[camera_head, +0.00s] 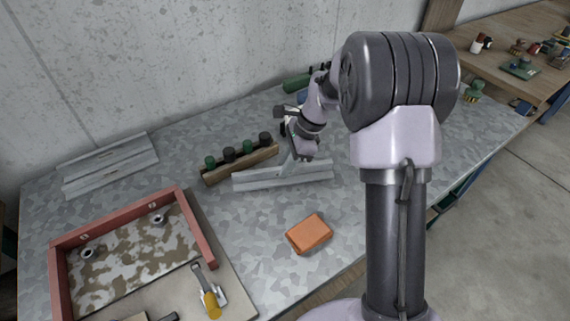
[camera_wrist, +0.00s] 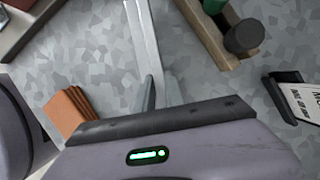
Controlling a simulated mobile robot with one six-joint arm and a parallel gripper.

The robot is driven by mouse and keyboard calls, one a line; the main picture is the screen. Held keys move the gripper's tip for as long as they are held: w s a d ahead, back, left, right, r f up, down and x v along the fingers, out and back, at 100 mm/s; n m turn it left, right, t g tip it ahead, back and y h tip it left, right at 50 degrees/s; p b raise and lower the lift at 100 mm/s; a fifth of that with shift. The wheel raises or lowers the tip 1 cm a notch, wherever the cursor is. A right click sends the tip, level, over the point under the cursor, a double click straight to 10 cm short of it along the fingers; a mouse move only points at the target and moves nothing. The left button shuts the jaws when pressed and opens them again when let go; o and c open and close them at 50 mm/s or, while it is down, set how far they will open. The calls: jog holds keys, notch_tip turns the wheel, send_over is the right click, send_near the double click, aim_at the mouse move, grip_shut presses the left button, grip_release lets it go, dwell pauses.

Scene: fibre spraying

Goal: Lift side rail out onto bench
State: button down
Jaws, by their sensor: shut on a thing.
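The side rail (camera_head: 262,180) is a long grey metal piece low over the bench (camera_head: 190,235), in front of a wooden block with dark bottles. My gripper (camera_head: 292,160) reaches down to the middle of the rail and is shut on it; the fingertips are small and partly hidden. In the wrist view the rail (camera_wrist: 146,40) runs up from the gripper to the top edge. Whether the rail touches the bench I cannot tell. The red-walled mould frame (camera_head: 183,213) lies at the front left, with a stained floor inside.
The bottle block (camera_head: 240,168) stands close behind the rail. An orange block (camera_head: 309,234) lies in front of it. More grey rails (camera_head: 110,167) lie at the back left. Bench between mould and rail is clear.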

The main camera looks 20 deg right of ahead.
jog(key=shift+f+b, duration=0.35)
jog(key=shift+f, duration=0.45)
jog(key=c, duration=1.3)
grip_release()
jog(key=w+p+v, duration=0.1)
jog(key=p+v, duration=0.6)
jog(key=v, duration=1.1)
jog(key=s+a+r+n, duration=0.3)
jog(key=s+r, duration=0.1)
jog(key=s+a+n+t+b, duration=0.1)
jog(key=s+a+n, duration=0.1)
jog(key=s+n, duration=0.2)
jog(key=s+a+r+n+t+h+b, duration=0.1)
jog(key=s+a+n+t, duration=0.1)
jog(key=s, duration=0.9)
jog(key=s+a+r+n+t+h, duration=0.1)
jog(key=s+a+n+t, duration=0.1)
jog(key=s+a+n, duration=0.2)
jog(key=shift+s+a+n+b, duration=0.15)
jog(key=shift+s+n, duration=0.3)
jog(key=shift+s, duration=0.45)
jog(key=shift+s+d+n+b, duration=0.1)
jog(key=shift+s+n+b, duration=0.25)
jog(key=shift+s, duration=0.55)
